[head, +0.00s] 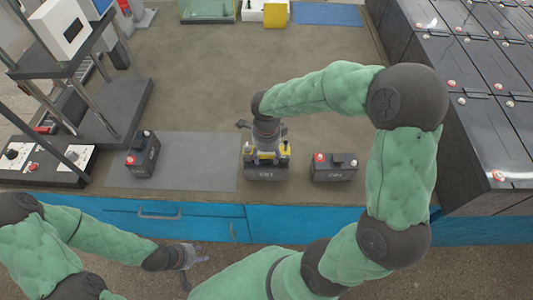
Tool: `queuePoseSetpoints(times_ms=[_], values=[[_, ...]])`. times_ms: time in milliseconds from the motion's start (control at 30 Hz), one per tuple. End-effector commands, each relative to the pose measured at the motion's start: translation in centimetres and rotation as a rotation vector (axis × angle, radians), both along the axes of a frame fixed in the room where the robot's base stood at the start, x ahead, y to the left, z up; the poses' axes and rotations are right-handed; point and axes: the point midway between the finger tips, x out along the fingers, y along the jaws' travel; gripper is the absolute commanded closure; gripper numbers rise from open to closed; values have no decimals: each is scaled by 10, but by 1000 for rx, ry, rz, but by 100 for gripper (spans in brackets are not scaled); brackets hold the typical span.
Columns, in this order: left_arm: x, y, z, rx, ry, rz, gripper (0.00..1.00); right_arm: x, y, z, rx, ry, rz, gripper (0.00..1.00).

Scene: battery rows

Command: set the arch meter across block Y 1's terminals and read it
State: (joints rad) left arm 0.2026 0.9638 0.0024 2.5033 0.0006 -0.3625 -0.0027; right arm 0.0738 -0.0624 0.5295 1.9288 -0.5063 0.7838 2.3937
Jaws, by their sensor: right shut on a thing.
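My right gripper (266,140) points down and is shut on the arch meter (267,155), which has yellow parts. The meter is right over the middle dark block (266,174) on the bench, with a leg toward each end of it. I cannot tell whether both legs touch the terminals, which are mostly hidden. The meter's reading cannot be made out, and the block's front label is too small to read surely. My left gripper (192,268) is low in front of the bench, open and empty.
A dark rack (115,110) stands at left and large black batteries (480,125) at right. The bench's back middle (200,70) is clear.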

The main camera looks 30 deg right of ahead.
Motion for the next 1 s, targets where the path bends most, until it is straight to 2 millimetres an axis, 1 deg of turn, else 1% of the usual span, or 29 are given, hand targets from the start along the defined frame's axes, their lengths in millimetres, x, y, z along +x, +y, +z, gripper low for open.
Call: queuePoseSetpoints(times_ms=[67,100,167,200,500,633,767,1000], values=[[0,0,-2,0,0,0,60,1,0,-2,0,-2,-1,92],[0,0,-2,0,0,0,60,1,0,-1,0,-2,-1,36],[0,0,-1,0,0,0,60,1,0,-1,0,-2,-1,20],[0,0,-1,0,0,0,60,0,0,-1,0,-2,0,17],[0,0,-1,0,0,0,60,0,0,-1,1,1,0,17],[0,0,-1,0,0,0,60,0,0,5,-1,-1,0,17],[0,0,-1,0,0,0,60,1,0,24,0,-6,0,17],[0,0,-1,0,0,0,60,1,0,72,0,-6,0,17]])
